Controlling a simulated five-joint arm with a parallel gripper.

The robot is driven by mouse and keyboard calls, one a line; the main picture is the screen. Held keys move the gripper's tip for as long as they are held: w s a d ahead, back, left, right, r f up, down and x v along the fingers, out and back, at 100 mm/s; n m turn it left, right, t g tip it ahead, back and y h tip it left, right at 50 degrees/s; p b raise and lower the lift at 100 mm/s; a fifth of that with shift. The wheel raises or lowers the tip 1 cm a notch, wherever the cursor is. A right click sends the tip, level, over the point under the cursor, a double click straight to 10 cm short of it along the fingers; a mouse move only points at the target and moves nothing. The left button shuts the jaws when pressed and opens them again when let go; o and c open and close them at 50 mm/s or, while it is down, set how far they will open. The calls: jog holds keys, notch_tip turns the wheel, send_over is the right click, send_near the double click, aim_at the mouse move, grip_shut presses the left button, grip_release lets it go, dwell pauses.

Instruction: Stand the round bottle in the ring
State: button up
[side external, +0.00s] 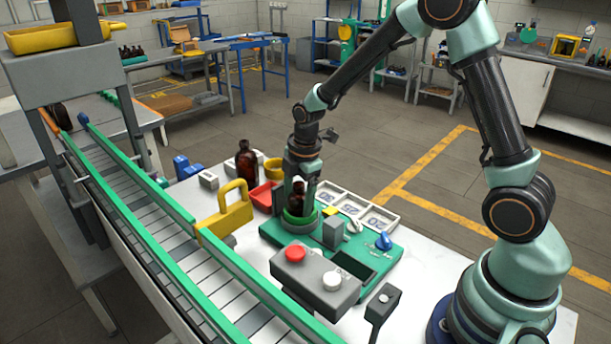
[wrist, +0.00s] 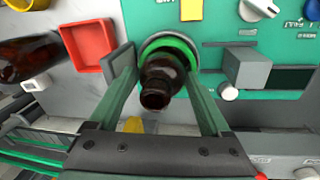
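The round bottle (side external: 297,197), dark amber glass, stands upright in the green ring (side external: 300,221) on the green board. It also shows in the wrist view (wrist: 164,76), neck towards the camera, with the ring (wrist: 178,42) curving around its far side. My gripper (side external: 303,183) is above the ring, pointing down, with a finger on each side of the bottle. In the wrist view, the fingertips of my gripper (wrist: 163,76) lie close against both sides of the bottle's body, with no clear gap. The bottle's base is hidden inside the ring.
A second amber bottle (side external: 246,162) stands behind, near a red bin (side external: 262,194) and a yellow cup (side external: 273,169). A grey block (side external: 333,233) sits right beside the ring. A button box (side external: 315,279) is in front. A conveyor (side external: 182,268) runs along the left.

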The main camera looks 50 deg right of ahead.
jog(key=shift+s+f, duration=0.4)
jog(key=shift+f, duration=0.2)
notch_tip(320, 180, up, 12)
jog(key=s, duration=0.1)
jog(key=s+a+r+m+t, duration=0.1)
jog(key=s+r+m+t, duration=0.2)
jog(key=s+r+m, duration=0.4)
jog(key=s+m, duration=0.6)
jog(key=m, duration=0.3)
jog(key=shift+s+t, duration=0.25)
jog(key=shift+t, duration=0.15)
jog(key=shift+a, duration=0.1)
